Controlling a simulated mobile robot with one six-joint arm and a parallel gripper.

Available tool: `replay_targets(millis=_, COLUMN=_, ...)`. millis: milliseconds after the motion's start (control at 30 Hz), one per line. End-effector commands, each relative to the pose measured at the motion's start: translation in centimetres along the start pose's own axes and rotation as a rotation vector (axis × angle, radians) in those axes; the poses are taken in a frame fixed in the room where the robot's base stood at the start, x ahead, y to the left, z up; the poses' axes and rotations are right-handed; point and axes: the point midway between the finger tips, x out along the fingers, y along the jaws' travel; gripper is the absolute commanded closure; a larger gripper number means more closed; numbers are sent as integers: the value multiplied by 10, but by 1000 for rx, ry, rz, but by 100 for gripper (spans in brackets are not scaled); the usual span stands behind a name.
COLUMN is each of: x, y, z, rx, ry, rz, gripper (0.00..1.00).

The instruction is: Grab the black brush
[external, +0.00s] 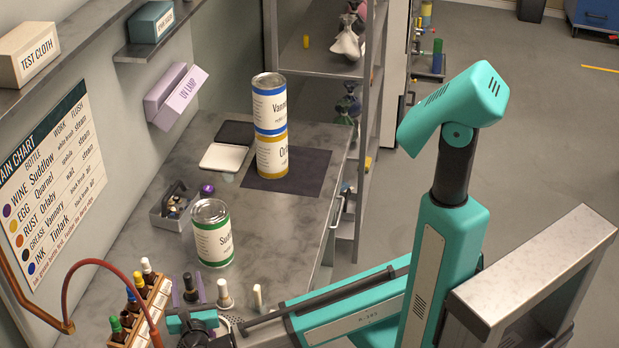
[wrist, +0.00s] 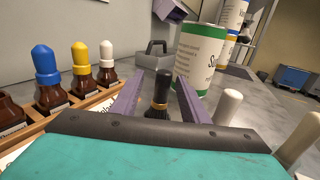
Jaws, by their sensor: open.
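The black brush (wrist: 161,92) stands upright on its dark bristles, with a gold band, in the wrist view. My gripper (wrist: 160,80) is open, with one purple finger on each side of the brush. The brush lies between the fingers, and I see gaps on both sides, so it is not clasped. In the external view the brush (external: 190,288) shows as a small dark handle between the two purple fingers of my gripper (external: 188,291), low on the bench.
A pale brush (external: 224,294) and another pale-handled one (external: 258,297) stand to the right. A wooden rack (external: 155,302) of capped bottles is at left. A green-banded can (external: 211,233) and a grey caddy (external: 172,219) stand beyond. The bench has bare room farther back.

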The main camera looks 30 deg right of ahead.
Motion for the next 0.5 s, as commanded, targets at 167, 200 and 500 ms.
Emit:
replay_targets(millis=167, x=1, y=0, z=0, rx=0, ry=0, rz=0, gripper=59)
replay_targets(millis=200, x=2, y=0, z=0, rx=0, ry=0, rz=-1, gripper=59)
replay_targets(millis=500, x=30, y=-5, z=-1, rx=-1, ry=0, rz=-2, gripper=59)
